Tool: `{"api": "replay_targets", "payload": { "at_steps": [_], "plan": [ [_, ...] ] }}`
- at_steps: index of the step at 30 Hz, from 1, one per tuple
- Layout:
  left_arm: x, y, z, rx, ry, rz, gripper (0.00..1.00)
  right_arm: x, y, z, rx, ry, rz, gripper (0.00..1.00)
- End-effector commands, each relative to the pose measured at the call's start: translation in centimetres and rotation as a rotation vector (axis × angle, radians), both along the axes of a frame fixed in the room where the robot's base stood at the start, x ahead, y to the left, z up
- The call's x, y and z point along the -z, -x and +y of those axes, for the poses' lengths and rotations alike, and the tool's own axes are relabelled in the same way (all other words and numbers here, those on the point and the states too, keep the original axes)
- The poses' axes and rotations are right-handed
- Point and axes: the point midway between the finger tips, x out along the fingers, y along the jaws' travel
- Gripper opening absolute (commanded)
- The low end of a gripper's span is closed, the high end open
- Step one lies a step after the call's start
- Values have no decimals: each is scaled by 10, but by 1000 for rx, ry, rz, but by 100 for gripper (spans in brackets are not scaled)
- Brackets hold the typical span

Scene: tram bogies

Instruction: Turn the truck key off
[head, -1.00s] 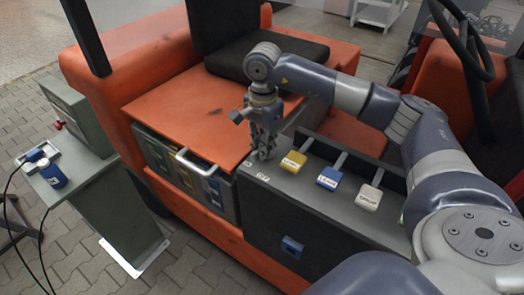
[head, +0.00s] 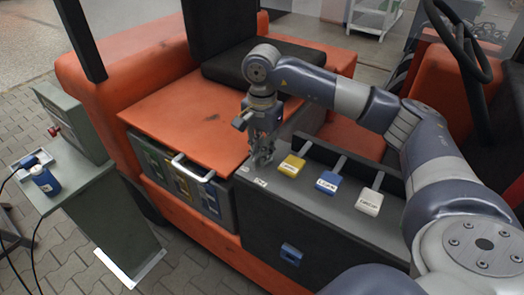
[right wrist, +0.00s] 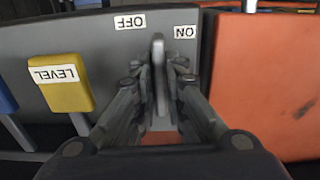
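The truck key (right wrist: 158,75) is a flat grey upright piece on the dark panel, seen in the right wrist view. Its far end lies between the OFF label (right wrist: 130,21) and the ON label (right wrist: 185,31), which both appear upside down. My right gripper (right wrist: 160,84) points down with its two fingers drawn in on both sides of the key and appears shut on it. In the head view the right gripper (head: 262,158) is at the left end of the panel (head: 310,215) and hides the key. My left gripper is not in view.
Yellow (head: 292,166), blue (head: 327,182) and white (head: 369,202) levers stand in a row right of the gripper. The orange truck body (head: 190,120) and black seat (head: 262,65) are behind. A grey-green stand (head: 105,215) is at the left.

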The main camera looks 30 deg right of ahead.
Motion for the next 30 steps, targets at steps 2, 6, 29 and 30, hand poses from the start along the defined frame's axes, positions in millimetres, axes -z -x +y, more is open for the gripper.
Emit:
{"api": "replay_targets", "payload": {
  "at_steps": [2,6,29,30],
  "plan": [
    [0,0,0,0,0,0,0,-1,0,0,1,1,-1,30],
    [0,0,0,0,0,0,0,0,0,0,1,0,0,30],
    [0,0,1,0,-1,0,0,-102,-1,0,1,-1,-4,30],
    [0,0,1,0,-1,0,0,-105,-1,0,2,1,-4,30]
  ]
}}
